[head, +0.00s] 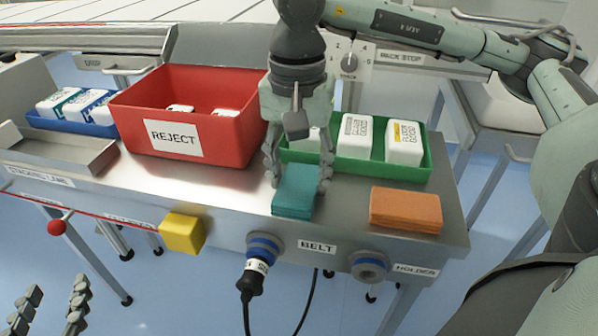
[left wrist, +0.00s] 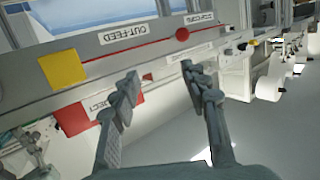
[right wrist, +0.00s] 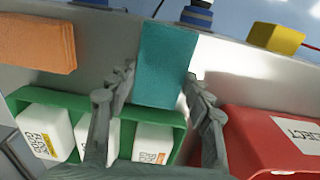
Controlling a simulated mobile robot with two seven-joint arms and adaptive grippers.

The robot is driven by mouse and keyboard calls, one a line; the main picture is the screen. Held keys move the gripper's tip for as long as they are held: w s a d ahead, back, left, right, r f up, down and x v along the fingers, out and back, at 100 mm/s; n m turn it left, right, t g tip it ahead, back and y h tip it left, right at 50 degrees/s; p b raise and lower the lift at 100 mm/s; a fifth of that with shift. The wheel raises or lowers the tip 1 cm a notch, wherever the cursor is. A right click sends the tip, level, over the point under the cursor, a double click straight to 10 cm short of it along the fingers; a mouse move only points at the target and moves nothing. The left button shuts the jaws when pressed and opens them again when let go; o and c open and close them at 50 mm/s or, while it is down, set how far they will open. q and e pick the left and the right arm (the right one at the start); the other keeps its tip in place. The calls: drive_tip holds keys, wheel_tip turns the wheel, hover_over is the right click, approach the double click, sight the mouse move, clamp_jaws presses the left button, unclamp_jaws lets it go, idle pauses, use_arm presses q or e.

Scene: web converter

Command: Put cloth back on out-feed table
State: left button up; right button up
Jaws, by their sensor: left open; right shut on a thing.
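A teal cloth (head: 294,192), a folded block, is at the front part of the grey out-feed table (head: 240,205), between the red bin and the orange block. My right gripper (head: 298,180) points down over it with a finger on each side, shut on it. In the right wrist view the cloth (right wrist: 166,62) sits between the fingertips (right wrist: 160,78). I cannot tell whether its underside touches the table. My left gripper (head: 50,310) is open and empty, low at the left in front of the table. Its spread fingers (left wrist: 160,80) show in the left wrist view.
A red REJECT bin (head: 190,80) and a green tray (head: 425,165) of white packs stand behind the cloth. An orange block (head: 405,209) lies to its right. A yellow block (head: 182,233), red knob (head: 57,227) and belt connectors (head: 264,246) project along the front edge.

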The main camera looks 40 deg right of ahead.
sight(298, 181)
drive_tip(key=shift+f, duration=0.15)
use_arm(q)
drive_tip(key=shift+d+r+t+h, duration=0.15)
drive_tip(key=shift+d+r+t, duration=0.1)
drive_tip(key=shift+r, duration=0.2)
drive_tip(key=shift+d+r+t+h, duration=0.15)
drive_tip(key=shift+d+r+t, duration=0.1)
drive_tip(key=shift+r, duration=0.2)
use_arm(e)
drive_tip(key=o, duration=1.4)
use_arm(q)
drive_tip(key=shift+w, duration=0.1)
use_arm(e)
drive_tip(key=shift+o, duration=0.2)
drive_tip(key=shift+r, duration=0.8)
use_arm(q)
drive_tip(key=s+a+f+g+y+p, duration=0.2)
drive_tip(key=s+a+f+g+y, duration=0.2)
drive_tip(key=f, duration=0.7)
drive_tip(key=shift+s+a+n+g, duration=0.4)
drive_tip(key=shift+a+g, duration=0.9)
drive_tip(key=shift+a, duration=0.95)
use_arm(e)
wheel_tip(298, 181, up, 11)
drive_tip(key=shift+f, duration=0.15)
